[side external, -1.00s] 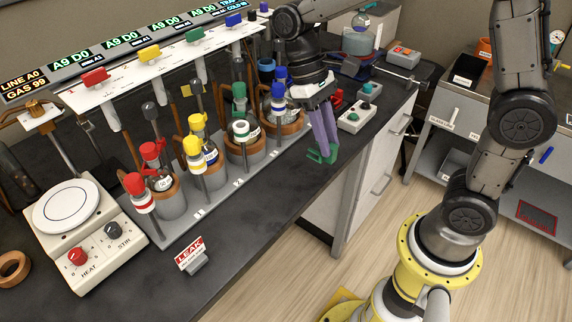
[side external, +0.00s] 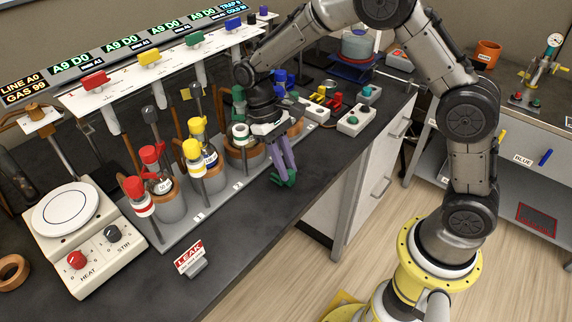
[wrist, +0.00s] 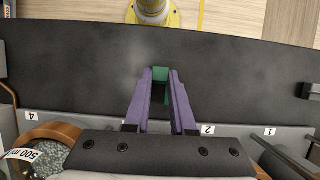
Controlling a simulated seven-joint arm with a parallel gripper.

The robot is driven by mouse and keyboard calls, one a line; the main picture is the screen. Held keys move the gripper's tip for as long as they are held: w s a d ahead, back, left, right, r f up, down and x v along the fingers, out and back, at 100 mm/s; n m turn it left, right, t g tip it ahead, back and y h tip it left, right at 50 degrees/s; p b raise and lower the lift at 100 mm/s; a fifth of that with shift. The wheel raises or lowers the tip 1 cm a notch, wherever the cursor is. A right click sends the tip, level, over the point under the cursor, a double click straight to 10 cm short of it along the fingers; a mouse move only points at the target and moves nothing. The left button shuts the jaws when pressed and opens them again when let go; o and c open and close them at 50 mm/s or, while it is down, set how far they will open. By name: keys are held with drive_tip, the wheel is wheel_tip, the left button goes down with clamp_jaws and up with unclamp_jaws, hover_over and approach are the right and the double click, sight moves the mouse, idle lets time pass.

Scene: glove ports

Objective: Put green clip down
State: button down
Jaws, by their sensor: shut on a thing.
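My gripper (side external: 285,180) has purple fingers and points down over the dark bench, in front of the row of flasks. It is shut on the green clip (side external: 290,179), which shows at the fingertips. In the wrist view the green clip (wrist: 160,74) sits between the ends of the two purple fingers (wrist: 161,85), partly hidden by them. The clip is close to the bench top (side external: 262,207); I cannot tell whether it touches it.
Flasks with red (side external: 151,156) and yellow (side external: 193,150) clamps stand left of my gripper in a numbered grey rack. A LEAK sign (side external: 190,256) and a hot plate (side external: 82,235) are further left. Grey button boxes (side external: 356,121) stand to the right.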

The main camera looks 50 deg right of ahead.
drive_tip(key=shift+f, duration=0.15)
drive_tip(key=c, duration=0.8)
unclamp_jaws()
drive_tip(key=shift+o, duration=0.2)
drive_tip(key=v, duration=1.2)
drive_tip(key=s+d+r+t, duration=0.2)
drive_tip(key=s+r, duration=0.3)
drive_tip(key=s+d+t, duration=0.3)
drive_tip(key=s+t, duration=0.5)
drive_tip(key=s, duration=1.1)
drive_tip(key=shift+d, duration=0.25)
